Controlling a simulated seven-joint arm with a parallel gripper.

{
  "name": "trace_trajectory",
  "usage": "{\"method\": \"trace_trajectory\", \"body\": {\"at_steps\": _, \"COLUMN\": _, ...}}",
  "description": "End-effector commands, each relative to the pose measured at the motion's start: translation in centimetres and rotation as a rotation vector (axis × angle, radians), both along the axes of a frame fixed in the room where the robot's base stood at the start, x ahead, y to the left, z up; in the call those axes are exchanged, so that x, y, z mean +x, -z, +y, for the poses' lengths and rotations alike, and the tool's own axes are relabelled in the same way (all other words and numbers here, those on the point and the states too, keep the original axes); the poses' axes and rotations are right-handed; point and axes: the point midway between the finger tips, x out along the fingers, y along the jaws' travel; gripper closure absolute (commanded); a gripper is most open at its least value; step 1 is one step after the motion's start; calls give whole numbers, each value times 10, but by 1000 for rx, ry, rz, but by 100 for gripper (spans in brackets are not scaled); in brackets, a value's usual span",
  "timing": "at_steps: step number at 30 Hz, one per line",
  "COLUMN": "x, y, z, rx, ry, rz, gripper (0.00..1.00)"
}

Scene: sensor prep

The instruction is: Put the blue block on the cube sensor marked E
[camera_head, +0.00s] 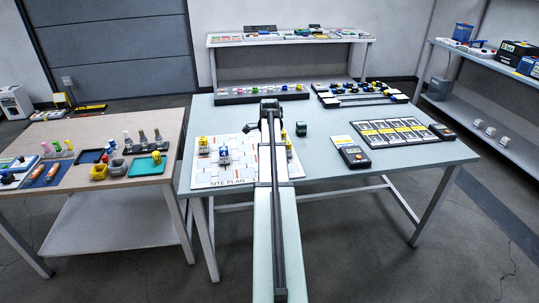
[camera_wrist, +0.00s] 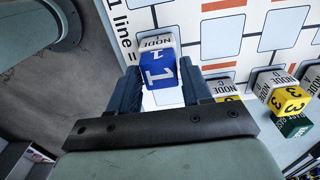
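A blue block (camera_wrist: 158,72) marked 1 sits between the fingertips of my gripper (camera_wrist: 161,88) in the wrist view. Both fingers lie close against its sides, and no clear gap shows. A pale cube sensor marked NODE (camera_wrist: 156,42) shows right behind the block; I cannot tell whether they touch, and its letter is not readable. In the head view my arm hides my gripper. A blue-topped piece (camera_head: 223,147) stands on the site plan (camera_head: 205,178) left of the arm. No letter E is readable.
A yellow block marked 3 (camera_wrist: 289,100) is on a NODE sensor (camera_wrist: 271,82), with a green block (camera_wrist: 294,125) close by. Another yellow piece (camera_wrist: 227,98) is by the right finger. A meter (camera_head: 353,155) and a card tray (camera_head: 395,131) are right of the arm.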

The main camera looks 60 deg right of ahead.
Motion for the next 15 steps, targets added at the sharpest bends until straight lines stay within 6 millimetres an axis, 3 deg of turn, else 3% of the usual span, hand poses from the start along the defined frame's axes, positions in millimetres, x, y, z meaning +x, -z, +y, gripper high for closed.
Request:
{"method": "trace_trajectory", "body": {"at_steps": 5, "x": 0, "y": 0, "z": 0, "rx": 0, "ry": 0, "rz": 0, "gripper": 35}}
{"method": "trace_trajectory", "body": {"at_steps": 15, "x": 0, "y": -5, "z": 0, "rx": 0, "ry": 0, "rz": 0, "gripper": 35}}
